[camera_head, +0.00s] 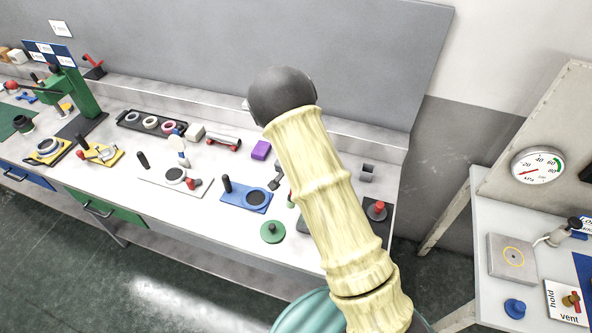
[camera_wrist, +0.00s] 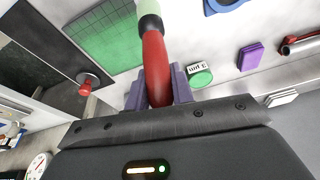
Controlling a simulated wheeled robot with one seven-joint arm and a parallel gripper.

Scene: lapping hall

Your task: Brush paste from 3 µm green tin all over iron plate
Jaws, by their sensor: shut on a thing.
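My gripper (camera_wrist: 157,95) is shut on the red handle of a brush (camera_wrist: 155,60) in the wrist view. The brush has a black collar and a pale green tip, cut off at the top edge. The plate (camera_wrist: 105,40) lies beside the brush; its visible face is green with a grid of lines. Whether the tip touches it I cannot tell. The green tin (camera_wrist: 200,76), with an upside-down 3 µm label, stands to the right of the brush. In the head view my arm hides my gripper, the brush and most of the plate.
A dark plate with a red knob (camera_wrist: 88,84) lies left of the green plate. A purple block (camera_wrist: 250,55) and a metal roller (camera_wrist: 303,42) lie right of the tin. In the head view, a green disc (camera_head: 272,232) and a blue board (camera_head: 246,196) lie left of my arm.

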